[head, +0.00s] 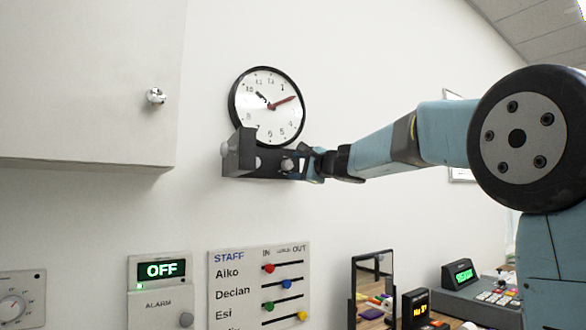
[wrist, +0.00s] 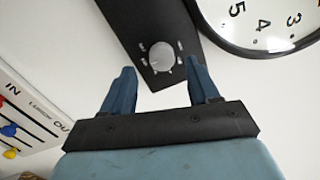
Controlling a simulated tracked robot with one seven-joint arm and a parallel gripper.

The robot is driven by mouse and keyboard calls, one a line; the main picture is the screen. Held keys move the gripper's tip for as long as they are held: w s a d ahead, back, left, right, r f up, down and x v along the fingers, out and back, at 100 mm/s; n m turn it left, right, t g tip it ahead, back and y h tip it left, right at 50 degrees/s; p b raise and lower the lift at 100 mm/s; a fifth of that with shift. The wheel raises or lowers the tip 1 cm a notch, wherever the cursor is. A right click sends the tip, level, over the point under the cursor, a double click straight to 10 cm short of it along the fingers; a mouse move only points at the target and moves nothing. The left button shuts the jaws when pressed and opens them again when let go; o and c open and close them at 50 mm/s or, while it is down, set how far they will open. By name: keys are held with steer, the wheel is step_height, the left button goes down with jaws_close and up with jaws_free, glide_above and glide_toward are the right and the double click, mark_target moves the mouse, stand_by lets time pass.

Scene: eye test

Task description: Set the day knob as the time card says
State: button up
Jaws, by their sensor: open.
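A black panel (head: 268,164) is mounted on the wall just under a round clock (head: 283,122). The panel also shows in the wrist view (wrist: 136,22), with a grey round knob (wrist: 160,56) near its lower end and small white marks around it. These marks are too small to read, so I cannot tell whether this is the day knob. In the head view a grey knob (head: 288,164) sits at the panel's right end, by my gripper (head: 307,161). My gripper (wrist: 162,72) is open, its fingers on either side below the knob, apart from it. I cannot make out a time card.
A white cabinet (head: 85,80) juts out at upper left. Below are an alarm box (head: 160,290) reading OFF and a staff slider board (head: 230,290). At lower right are a mirror (head: 373,265), an amber display (head: 415,308) and a register (head: 490,298). Bare wall lies around the clock.

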steer(key=v, duration=1)
steer(key=shift+s+d, duration=0.2)
steer(key=shift+s, duration=0.1)
steer(key=shift+f, duration=0.1)
